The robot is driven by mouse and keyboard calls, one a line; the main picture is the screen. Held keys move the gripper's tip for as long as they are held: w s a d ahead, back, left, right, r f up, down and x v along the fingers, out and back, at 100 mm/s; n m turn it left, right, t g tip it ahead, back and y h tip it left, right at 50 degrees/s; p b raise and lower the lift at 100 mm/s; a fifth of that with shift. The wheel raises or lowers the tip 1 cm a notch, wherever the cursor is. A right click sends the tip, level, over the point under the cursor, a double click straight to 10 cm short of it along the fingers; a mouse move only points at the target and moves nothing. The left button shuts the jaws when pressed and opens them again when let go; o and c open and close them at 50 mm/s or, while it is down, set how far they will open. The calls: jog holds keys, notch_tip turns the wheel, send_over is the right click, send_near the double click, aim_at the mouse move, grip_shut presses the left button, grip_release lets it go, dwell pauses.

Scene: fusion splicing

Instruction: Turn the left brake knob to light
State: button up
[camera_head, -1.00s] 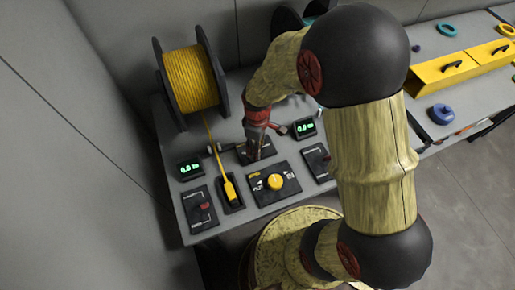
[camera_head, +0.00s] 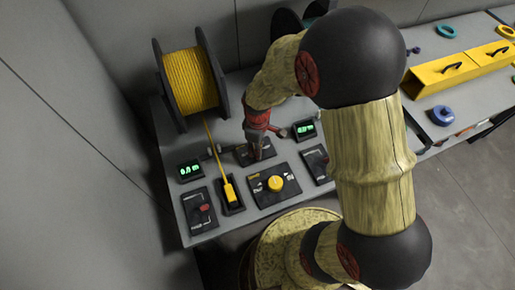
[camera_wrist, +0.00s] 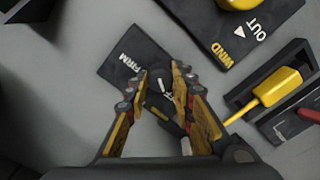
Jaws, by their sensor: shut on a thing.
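The left brake knob (camera_wrist: 162,97) is a dark round knob between my fingertips in the wrist view. It sits on a black plate (camera_wrist: 122,58) with white lettering; "FIRM" is readable, and another label is partly covered by the fingers. My gripper (camera_wrist: 163,98) is shut on the knob, with one finger on each side. In the head view my gripper (camera_head: 257,153) points down onto the same black plate (camera_head: 243,157), and the knob is hidden there. I cannot read the knob's pointer setting for certain.
A yellow knob (camera_head: 275,183) on a black panel stands just in front. A yellow cable end (camera_head: 229,190) lies in a black holder to the left, below the yellow reel (camera_head: 190,80). Green displays (camera_head: 190,169) (camera_head: 304,129) and a red-switch panel (camera_head: 200,209) flank these.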

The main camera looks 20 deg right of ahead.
grip_shut()
jog(key=shift+m, duration=0.3)
jog(key=m+p, duration=0.3)
jog(key=m, duration=0.2)
jog(key=shift+r, duration=0.1)
jog(key=m+p, duration=0.2)
jog(key=m, duration=0.4)
dwell(0.5)
jog(key=o, duration=0.9)
grip_release()
